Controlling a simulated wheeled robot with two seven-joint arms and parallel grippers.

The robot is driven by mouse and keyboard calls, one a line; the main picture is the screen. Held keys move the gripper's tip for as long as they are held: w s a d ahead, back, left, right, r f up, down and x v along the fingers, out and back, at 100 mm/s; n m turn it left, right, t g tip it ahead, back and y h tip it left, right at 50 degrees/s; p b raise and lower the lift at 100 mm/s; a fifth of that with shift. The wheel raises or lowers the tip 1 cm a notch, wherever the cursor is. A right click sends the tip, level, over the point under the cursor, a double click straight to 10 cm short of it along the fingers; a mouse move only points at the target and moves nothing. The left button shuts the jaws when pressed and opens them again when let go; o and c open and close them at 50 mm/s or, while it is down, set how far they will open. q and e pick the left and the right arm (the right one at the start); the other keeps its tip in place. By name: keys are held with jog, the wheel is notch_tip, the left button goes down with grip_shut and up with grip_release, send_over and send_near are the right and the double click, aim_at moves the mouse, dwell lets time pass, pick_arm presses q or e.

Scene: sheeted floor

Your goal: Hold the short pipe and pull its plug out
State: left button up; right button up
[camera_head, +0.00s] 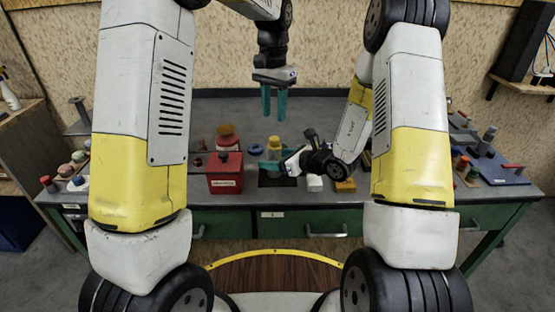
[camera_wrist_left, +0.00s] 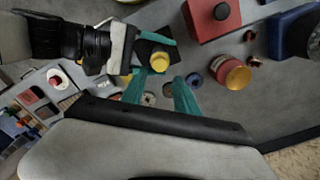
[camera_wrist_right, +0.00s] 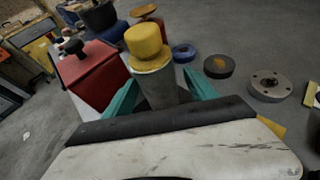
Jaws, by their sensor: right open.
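The short grey pipe (camera_wrist_right: 160,86) stands upright on a dark mat (camera_head: 277,181). Its yellow plug (camera_wrist_right: 146,42) sits in its top and also shows in the head view (camera_head: 274,142) and the left wrist view (camera_wrist_left: 160,62). My right gripper (camera_wrist_right: 156,92) comes in low from the right, its teal fingers open on either side of the pipe. My left gripper (camera_head: 273,102) hangs above the plug, pointing down, with its teal fingers apart and nothing between them. In the left wrist view the plug appears beyond the left fingertips.
A red box (camera_head: 225,173) with a black knob stands close on the left. Behind it is a red and tan round part (camera_head: 228,138). A blue ring (camera_head: 256,149) lies near the pipe.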

grip_shut()
pick_arm(q)
jog(key=o, duration=0.3)
jog(key=shift+o, duration=0.4)
jog(key=shift+s+a+r, duration=0.15)
jog(key=shift+a+r, duration=0.1)
jog(key=shift+r, duration=0.1)
jog(key=t+h, duration=0.1)
send_over(274, 138)
jog(key=a, duration=0.1)
jog(key=shift+m, duration=0.3)
jog(key=f, duration=0.2)
jog(key=s+f, duration=0.1)
jog(key=f, duration=0.1)
jog(key=shift+a, duration=0.2)
jog(key=f, duration=0.1)
jog(key=d+f, duration=0.1)
jog(key=f, duration=0.2)
jog(key=shift+w+d+f, duration=0.1)
jog(key=shift+w+d, duration=0.05)
jog(key=shift+w, duration=0.2)
jog(key=shift+f, duration=0.5)
